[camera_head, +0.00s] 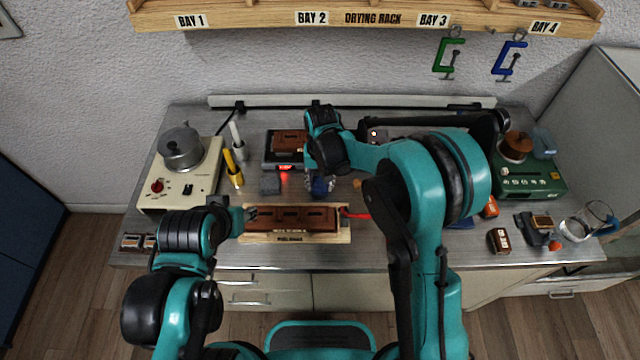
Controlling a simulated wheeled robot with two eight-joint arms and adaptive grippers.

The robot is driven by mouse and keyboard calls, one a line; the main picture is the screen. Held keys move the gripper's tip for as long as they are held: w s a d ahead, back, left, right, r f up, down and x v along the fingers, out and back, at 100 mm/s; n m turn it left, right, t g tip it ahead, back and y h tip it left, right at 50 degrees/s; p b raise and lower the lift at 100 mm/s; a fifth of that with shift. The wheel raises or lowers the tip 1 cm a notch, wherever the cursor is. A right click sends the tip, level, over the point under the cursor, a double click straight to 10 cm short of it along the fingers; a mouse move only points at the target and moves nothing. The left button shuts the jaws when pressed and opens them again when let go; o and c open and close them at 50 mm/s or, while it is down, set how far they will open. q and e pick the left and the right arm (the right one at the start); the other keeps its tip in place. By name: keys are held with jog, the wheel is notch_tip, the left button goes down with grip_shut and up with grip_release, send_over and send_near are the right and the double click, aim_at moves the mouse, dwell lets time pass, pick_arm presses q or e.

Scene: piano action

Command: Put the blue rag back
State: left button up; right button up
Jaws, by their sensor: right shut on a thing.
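The blue rag (320,188) shows as a small dark blue bundle under my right gripper (319,182). My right gripper points down and is shut on it, just behind the wooden fixture (345,236) on the bench. The gripper and wrist hide part of the rag, and I cannot tell whether it touches the bench. My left gripper (250,214) is low at the left end of the fixture, beside the brown block (290,217). Its fingers are too small to show whether they are open.
A cream hotplate with a metal pot (181,150) stands at the left. A flat blue patch (460,223) shows beside my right arm. The drying rack (370,17) hangs above the bench.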

aim_at(321, 185)
jog(key=shift+f, duration=0.2)
jog(key=o, duration=1.1)
jog(key=shift+r, duration=0.1)
jog(key=shift+r, duration=0.1)
jog(key=shift+r, duration=0.3)
notch_tip(321, 185, up, 12)
jog(key=p, duration=0.3)
jog(key=shift+f, duration=0.15)
